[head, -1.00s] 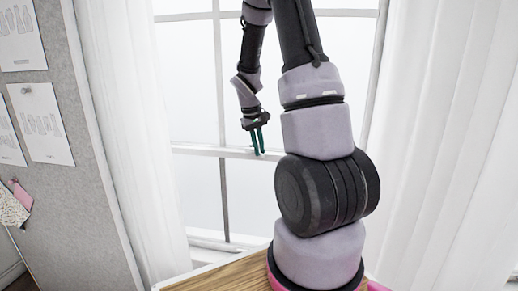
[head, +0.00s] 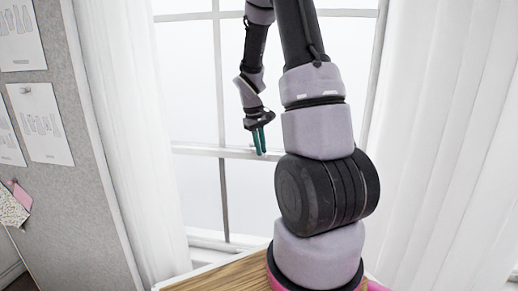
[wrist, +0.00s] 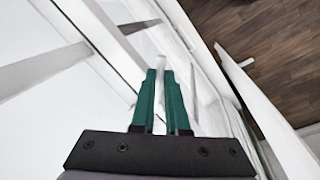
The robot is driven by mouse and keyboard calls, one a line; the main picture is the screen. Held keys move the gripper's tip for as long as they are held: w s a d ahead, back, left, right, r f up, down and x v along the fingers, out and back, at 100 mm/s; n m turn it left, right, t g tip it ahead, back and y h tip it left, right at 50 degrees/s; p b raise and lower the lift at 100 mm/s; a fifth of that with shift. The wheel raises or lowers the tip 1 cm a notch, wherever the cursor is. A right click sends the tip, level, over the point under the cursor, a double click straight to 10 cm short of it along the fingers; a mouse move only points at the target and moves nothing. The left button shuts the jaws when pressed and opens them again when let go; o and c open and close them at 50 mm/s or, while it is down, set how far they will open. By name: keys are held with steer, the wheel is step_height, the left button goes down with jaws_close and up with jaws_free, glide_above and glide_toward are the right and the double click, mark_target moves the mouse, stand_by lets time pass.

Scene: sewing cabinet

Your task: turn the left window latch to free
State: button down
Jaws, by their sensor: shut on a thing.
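My gripper (head: 260,151) is at the white meeting rail of the window (head: 200,150) in the head view, its two green fingers pointing down. In the wrist view my gripper (wrist: 164,72) has its fingertips close around a narrow white piece, which looks like the window latch (wrist: 160,62). The fingers are shut on it. Most of the latch is hidden between the fingers, and its angle is hard to tell, white against white. In the head view the latch cannot be made out.
White curtains hang on the left (head: 125,130) and right (head: 440,150) of the window. A grey pinboard (head: 75,190) with papers stands at the far left. A wooden top (head: 222,272) lies below the window. The wrist view shows dark wooden floor (wrist: 270,50).

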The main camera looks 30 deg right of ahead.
steer(key=c, duration=0.9)
jaws_free()
steer(key=r, duration=0.3)
steer(key=a+r, duration=0.1)
steer(key=r, duration=0.3)
steer(key=a+r, duration=0.1)
steer(key=r, duration=0.2)
steer(key=shift+s+r, duration=0.15)
steer(key=shift+r, duration=0.15)
steer(key=s+a+r+m+t+y, duration=0.1)
steer(key=s+a+r+m+t, duration=0.1)
steer(key=s+a+r, duration=0.2)
steer(key=s+a+r+m+t+y, duration=0.1)
steer(key=s+a+r+t+y, duration=0.1)
steer(key=s+a+r, duration=0.3)
steer(key=s+a+r+m+t+y, duration=0.1)
steer(key=s+a+r, duration=0.4)
steer(key=s, duration=0.5)
steer(key=shift+s+a+r+m+t, duration=0.2)
steer(key=shift+s+m+t, duration=0.15)
steer(key=shift+m+t, duration=0.5)
